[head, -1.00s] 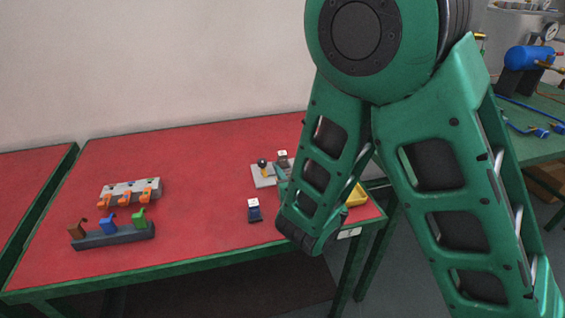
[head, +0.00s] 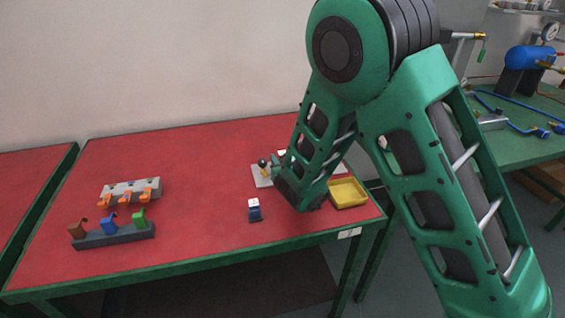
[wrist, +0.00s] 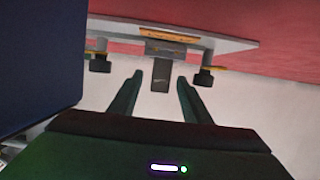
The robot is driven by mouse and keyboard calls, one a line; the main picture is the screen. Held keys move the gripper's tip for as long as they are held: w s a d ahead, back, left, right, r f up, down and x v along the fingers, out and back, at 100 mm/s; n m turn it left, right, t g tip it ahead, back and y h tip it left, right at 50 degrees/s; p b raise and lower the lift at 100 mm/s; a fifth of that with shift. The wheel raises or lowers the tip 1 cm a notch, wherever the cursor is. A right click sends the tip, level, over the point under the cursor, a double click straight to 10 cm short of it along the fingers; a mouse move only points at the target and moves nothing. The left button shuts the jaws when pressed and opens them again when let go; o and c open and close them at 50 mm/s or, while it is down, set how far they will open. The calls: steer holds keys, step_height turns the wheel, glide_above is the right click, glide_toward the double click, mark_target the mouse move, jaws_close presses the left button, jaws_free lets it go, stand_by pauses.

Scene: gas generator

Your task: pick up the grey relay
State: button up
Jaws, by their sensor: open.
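The grey relay (wrist: 162,74) is a dark grey block on the grey plate (wrist: 130,30) in the wrist view. It lies just ahead of my gripper (wrist: 158,92), in line with the gap between the two fingers. The fingers are apart and nothing is held. In the head view my gripper (head: 276,172) is low over the plate (head: 260,181), mostly hidden by my wrist. Only the pale top of the relay (head: 282,153) shows there, behind my arm.
A blue relay (head: 254,210) with a white top stands in front of the plate. A yellow tray (head: 347,194) is at the right. A rack with coloured pieces (head: 120,236) and a grey block with orange parts (head: 130,188) are at the left. The red table's middle is clear.

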steer(key=shift+c, duration=0.6)
jaws_close()
